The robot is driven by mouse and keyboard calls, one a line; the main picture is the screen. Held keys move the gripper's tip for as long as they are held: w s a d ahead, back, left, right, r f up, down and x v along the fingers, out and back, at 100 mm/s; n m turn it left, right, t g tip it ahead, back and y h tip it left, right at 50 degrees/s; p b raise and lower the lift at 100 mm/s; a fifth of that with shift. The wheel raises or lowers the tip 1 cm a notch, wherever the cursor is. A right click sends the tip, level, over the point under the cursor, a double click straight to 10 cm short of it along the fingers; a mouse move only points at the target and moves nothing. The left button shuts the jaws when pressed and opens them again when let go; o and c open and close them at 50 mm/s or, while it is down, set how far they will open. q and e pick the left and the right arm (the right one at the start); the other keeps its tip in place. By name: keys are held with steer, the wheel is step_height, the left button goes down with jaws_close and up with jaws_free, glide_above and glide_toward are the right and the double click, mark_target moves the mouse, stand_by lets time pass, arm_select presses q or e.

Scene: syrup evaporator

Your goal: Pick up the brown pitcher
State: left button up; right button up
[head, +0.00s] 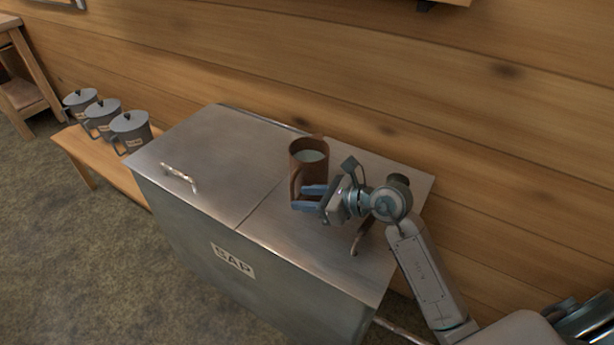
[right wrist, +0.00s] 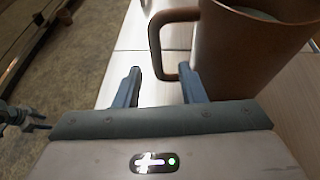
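The brown pitcher (head: 309,165) stands upright on the metal top of the evaporator, with pale liquid inside. Its handle faces the front left. My right gripper (head: 305,198) is at the pitcher's near side, low by the handle, with its two fingers apart. In the right wrist view, the fingers of my right gripper (right wrist: 163,88) are spread, and the handle of the brown pitcher (right wrist: 245,50) shows just ahead of them, its lower part near the right finger. I cannot tell whether they touch. My left gripper is not in the head view.
The evaporator box (head: 218,160) has a "SAP" label and a lid handle (head: 180,176). Several grey lidded pots (head: 103,115) stand on a wooden bench (head: 85,152) to the left. A wooden wall (head: 350,80) runs close behind the box. The left lid is mostly clear.

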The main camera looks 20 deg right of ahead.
mark_target(292, 199)
steer(key=x, duration=0.3)
steer(key=shift+a+f+p, duration=0.1)
steer(key=shift+a+p, duration=0.15)
steer(key=shift+p, duration=0.05)
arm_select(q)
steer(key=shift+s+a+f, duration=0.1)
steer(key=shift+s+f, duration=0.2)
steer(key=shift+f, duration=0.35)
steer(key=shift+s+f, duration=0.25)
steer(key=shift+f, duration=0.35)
arm_select(e)
steer(key=shift+w+a+f, duration=0.2)
steer(key=shift+w, duration=0.1)
jaws_close()
steer(key=shift+r, duration=0.1)
